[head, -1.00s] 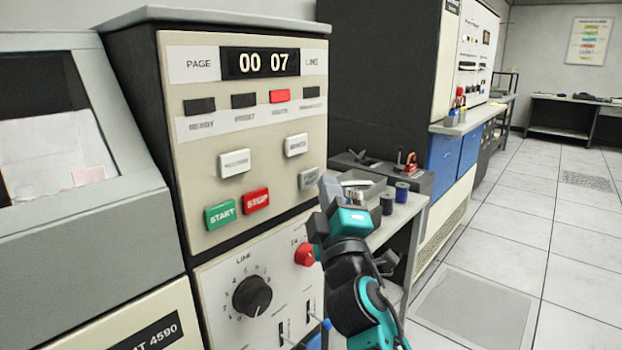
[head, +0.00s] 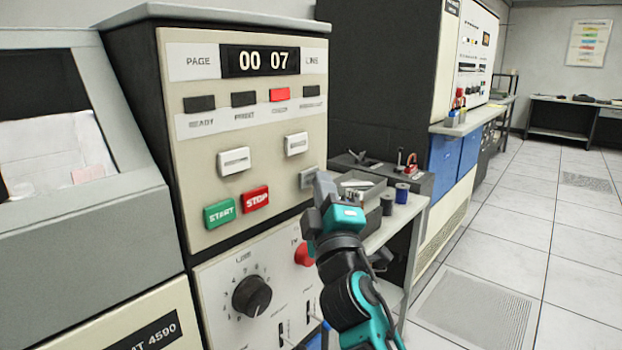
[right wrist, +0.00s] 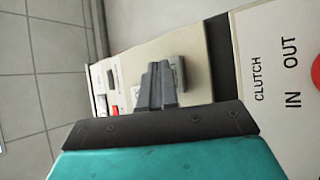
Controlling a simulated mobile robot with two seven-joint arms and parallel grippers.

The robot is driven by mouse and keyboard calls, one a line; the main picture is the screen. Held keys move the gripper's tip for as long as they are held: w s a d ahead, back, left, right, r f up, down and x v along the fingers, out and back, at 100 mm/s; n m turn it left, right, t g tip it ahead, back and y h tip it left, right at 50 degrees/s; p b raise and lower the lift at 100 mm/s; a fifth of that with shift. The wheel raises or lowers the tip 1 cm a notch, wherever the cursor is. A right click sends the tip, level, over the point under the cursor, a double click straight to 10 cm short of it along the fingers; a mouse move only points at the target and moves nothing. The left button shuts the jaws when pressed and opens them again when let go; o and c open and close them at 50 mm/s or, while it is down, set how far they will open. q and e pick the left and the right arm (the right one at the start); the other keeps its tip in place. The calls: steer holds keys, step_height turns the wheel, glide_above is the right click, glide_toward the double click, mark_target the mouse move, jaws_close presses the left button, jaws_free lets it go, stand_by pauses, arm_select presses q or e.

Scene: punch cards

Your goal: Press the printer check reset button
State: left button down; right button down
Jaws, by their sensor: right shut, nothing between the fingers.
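The printer's control panel (head: 285,135) is cream with a counter reading 00 07. A small grey button (head: 307,178) sits at its lower right edge, right of the red STOP button (head: 256,199); its label is not legible. I take it as the check reset button. My right gripper (head: 322,182) is shut and empty, its fingertips at the grey button and partly covering it. In the right wrist view, the shut fingers (right wrist: 159,72) overlap the grey button (right wrist: 180,72); I cannot tell whether they touch it. My left gripper is not in view.
A green START button (head: 220,214) and two white buttons sit nearby. Below are a black dial (head: 252,296) and a red knob (head: 303,255) beside my right arm. A side table with a grey tray (head: 362,190) and spools stands behind my right gripper. Open floor lies right.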

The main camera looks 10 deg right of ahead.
steer(key=shift+w+a, duration=0.15)
steer(key=shift+w, duration=0.05)
stand_by(0.3)
stand_by(0.3)
steer(key=shift+s+d, duration=0.5)
steer(key=shift+s, duration=0.15)
steer(key=shift+p, duration=0.3)
steer(key=s+d, duration=0.1)
steer(key=s, duration=0.1)
steer(key=s+d+p, duration=0.1)
steer(key=s+d, duration=0.1)
steer(key=shift+p, duration=0.3)
